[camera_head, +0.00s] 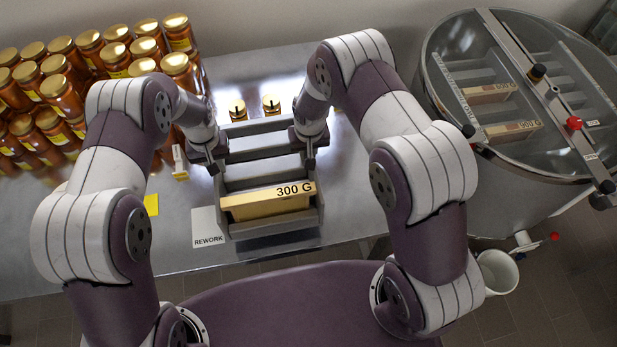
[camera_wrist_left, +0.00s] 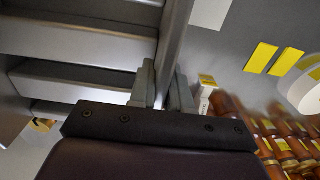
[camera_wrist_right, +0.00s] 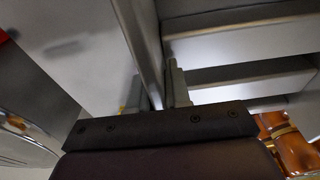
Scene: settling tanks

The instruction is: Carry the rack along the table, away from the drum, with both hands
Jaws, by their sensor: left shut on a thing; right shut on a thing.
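The grey rack (camera_head: 233,184) is over the steel table in the head view, its slots running left to right. A yellowish block marked 300 G (camera_head: 268,204) sits in its front slot; the other slots look empty. My left gripper (camera_head: 213,165) is shut on the rack's left side wall, which also runs between the fingers in the left wrist view (camera_wrist_left: 176,40). My right gripper (camera_head: 309,158) is shut on the right side wall, seen in the right wrist view (camera_wrist_right: 143,40). A dark shadow lies at the rack's front; its height is unclear. The drum (camera_head: 445,130) stands at the right.
Many gold-lidded jars (camera_head: 60,95) crowd the table's left. Two small gold-topped items (camera_head: 271,105) stand behind the rack. A REWORK card (camera_head: 207,232) and yellow note (camera_head: 151,204) lie left of the rack. A white bucket (camera_head: 497,272) is on the floor.

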